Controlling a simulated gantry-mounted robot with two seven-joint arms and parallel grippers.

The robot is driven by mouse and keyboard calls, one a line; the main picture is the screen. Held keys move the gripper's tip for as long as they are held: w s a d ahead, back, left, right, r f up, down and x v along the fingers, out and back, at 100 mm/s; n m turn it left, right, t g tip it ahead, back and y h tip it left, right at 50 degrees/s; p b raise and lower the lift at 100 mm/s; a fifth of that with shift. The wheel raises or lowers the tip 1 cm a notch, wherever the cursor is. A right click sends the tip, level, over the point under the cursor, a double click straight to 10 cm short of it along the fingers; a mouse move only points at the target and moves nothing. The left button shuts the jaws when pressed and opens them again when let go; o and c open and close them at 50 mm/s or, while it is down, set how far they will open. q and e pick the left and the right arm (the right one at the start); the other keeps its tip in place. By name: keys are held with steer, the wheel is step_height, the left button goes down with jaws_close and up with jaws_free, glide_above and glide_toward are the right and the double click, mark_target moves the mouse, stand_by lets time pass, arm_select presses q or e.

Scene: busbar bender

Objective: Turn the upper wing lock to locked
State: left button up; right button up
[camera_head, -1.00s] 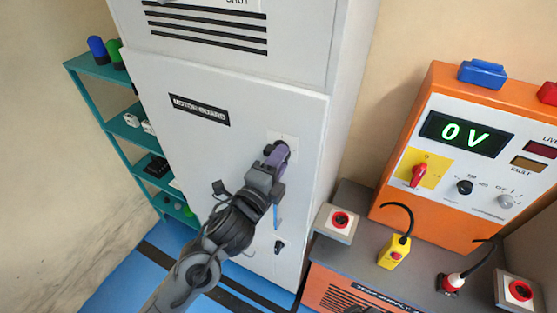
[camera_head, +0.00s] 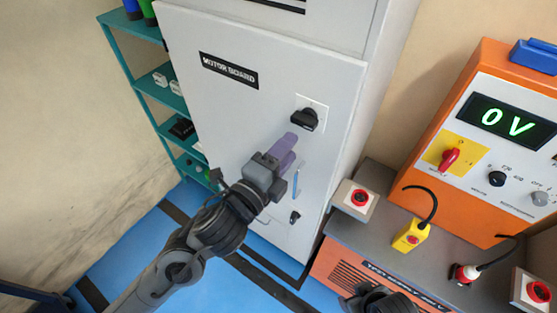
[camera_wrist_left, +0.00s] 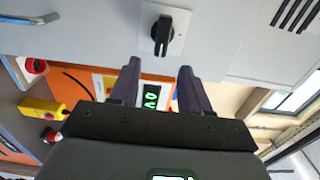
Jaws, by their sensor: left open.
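The upper wing lock (camera_head: 305,119) is a black knob on a pale square plate on the grey MOTOR BOARD cabinet door. Its wing lies roughly crosswise in the head view. In the left wrist view, the lock (camera_wrist_left: 161,34) shows its wing upright in the picture, just beyond the fingertips. My left gripper (camera_head: 292,147) is open and empty, below and left of the lock, apart from it. In the wrist view its two purple fingers (camera_wrist_left: 157,66) stand on either side of the lock's line. A lower black lock (camera_head: 294,217) sits further down the door.
A blue door handle (camera_head: 297,180) lies between the two locks, close to my left gripper. An orange supply panel (camera_head: 430,150) and grey bench (camera_head: 375,215) stand to the right. A teal shelf (camera_head: 150,88) stands left. Part of my right arm shows at the bottom edge.

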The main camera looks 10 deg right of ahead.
arm_select(q)
steer(key=shift+v, duration=1.3)
steer(key=s+f+n+g+y, duration=0.1)
steer(key=s+f+n, duration=0.2)
steer(key=f, duration=0.7)
steer(key=s+a+f+n+g+y, duration=0.2)
steer(key=s+a+f+n+y, duration=0.2)
steer(key=s+a+f+n, duration=0.4)
steer(key=s+a+f+n+g+y, duration=0.2)
steer(key=s+a+f+n+y, duration=0.3)
steer(key=a+f, duration=0.55)
steer(key=s+a+f+n+g+y, duration=0.2)
steer(key=s+a+n+g, duration=0.2)
steer(key=s+a+n, duration=0.35)
step_height(320, 180, up, 20)
steer(key=a+n+p, duration=0.2)
steer(key=p, duration=1.8)
step_height(320, 180, down, 50)
steer(key=b, duration=5)
steer(key=shift+w+d+f+b, duration=0.15)
steer(key=shift+w+f+b, duration=0.1)
steer(key=shift+b, duration=0.1)
